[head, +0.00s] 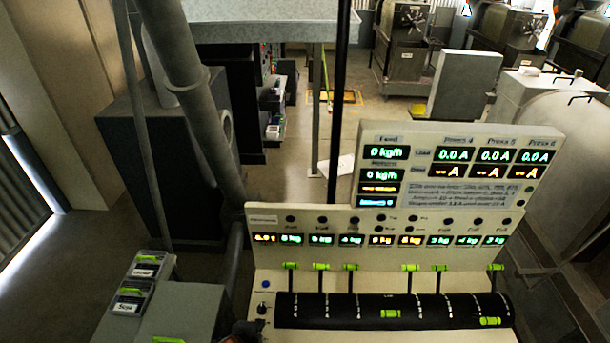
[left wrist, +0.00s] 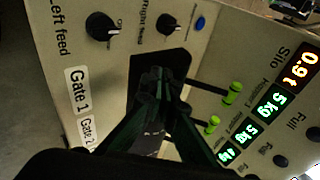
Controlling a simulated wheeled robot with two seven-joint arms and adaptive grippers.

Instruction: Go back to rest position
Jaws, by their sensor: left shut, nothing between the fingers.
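My left gripper (left wrist: 156,82) is shut and empty in the left wrist view, its dark fingers together in front of the control panel (left wrist: 112,58). The fingers overlap a dark recess in the panel; I cannot tell whether they touch it. Two black knobs (left wrist: 103,27) and a blue button (left wrist: 200,23) are beyond the fingers. In the head view only a small dark part of my left gripper (head: 243,332) shows at the bottom edge, left of the console's black curved lever section (head: 350,312). My right gripper is not in view.
The console (head: 330,217) carries lit displays and several green-tipped levers (head: 320,267). A grey box (head: 183,312) and small dark bins (head: 133,297) stand to its left. A thick grey pipe (head: 205,120) and a thin black pole (head: 340,100) rise nearby. Open floor (head: 290,165) lies behind.

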